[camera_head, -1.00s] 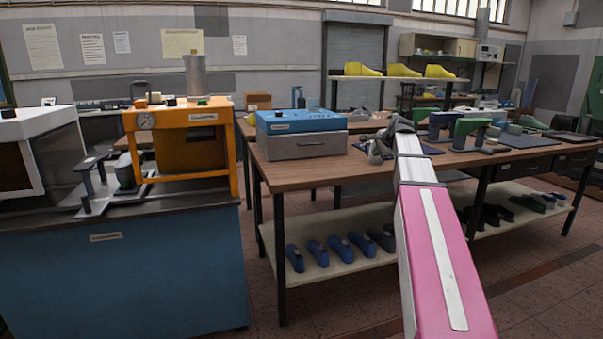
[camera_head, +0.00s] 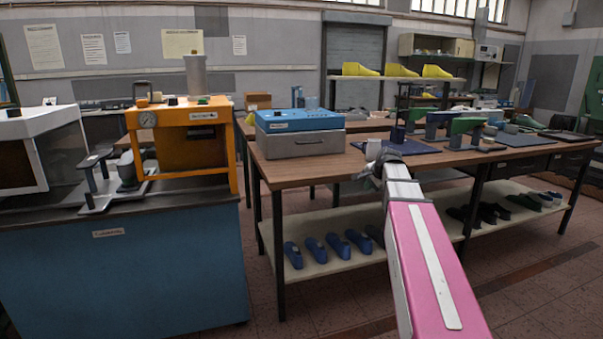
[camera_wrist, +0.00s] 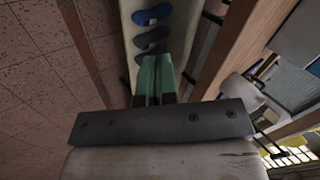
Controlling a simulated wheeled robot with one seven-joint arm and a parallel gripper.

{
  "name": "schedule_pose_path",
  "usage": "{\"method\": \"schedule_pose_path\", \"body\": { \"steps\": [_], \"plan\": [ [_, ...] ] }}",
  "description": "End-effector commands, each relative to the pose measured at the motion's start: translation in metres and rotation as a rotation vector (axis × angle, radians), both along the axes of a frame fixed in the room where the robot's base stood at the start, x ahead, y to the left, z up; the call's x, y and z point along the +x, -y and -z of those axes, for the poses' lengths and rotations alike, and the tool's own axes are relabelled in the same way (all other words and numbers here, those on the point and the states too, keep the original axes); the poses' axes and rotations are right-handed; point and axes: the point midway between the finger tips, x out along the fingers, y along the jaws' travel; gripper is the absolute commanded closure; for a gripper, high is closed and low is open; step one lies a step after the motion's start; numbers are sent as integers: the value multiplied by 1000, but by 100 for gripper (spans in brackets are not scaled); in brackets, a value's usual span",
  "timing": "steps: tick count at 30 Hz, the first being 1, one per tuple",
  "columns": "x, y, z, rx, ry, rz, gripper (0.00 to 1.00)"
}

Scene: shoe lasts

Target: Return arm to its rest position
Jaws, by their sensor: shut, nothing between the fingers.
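My arm is pink and white and reaches forward at the right of the head view. My gripper (camera_head: 373,150) is at its far end, in front of the workbench's near edge in the picture. In the wrist view my gripper (camera_wrist: 156,62) has its two green and dark fingers together, with nothing between them. Beyond the fingertips the wrist view shows blue shoe lasts (camera_wrist: 153,15) on a pale shelf. The gripper appears apart from them.
The wooden workbench (camera_head: 300,173) carries a blue-topped machine (camera_head: 300,122), and green and blue stands (camera_head: 468,127). Its lower shelf (camera_head: 300,262) holds several lasts. An orange press (camera_head: 178,140) stands on the blue cabinet (camera_head: 120,280) at left. Open floor lies between cabinet and bench.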

Motion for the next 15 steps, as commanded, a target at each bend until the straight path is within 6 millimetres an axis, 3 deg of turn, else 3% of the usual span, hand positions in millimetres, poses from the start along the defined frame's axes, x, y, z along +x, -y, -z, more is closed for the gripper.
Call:
{"method": "schedule_pose_path", "body": {
  "steps": [6, 15],
  "plan": [
    [-57, -26, 89, -143, -104, -188, 100],
    [-148, -55, 196, -324, -255, -503, 100]
  ]
}}
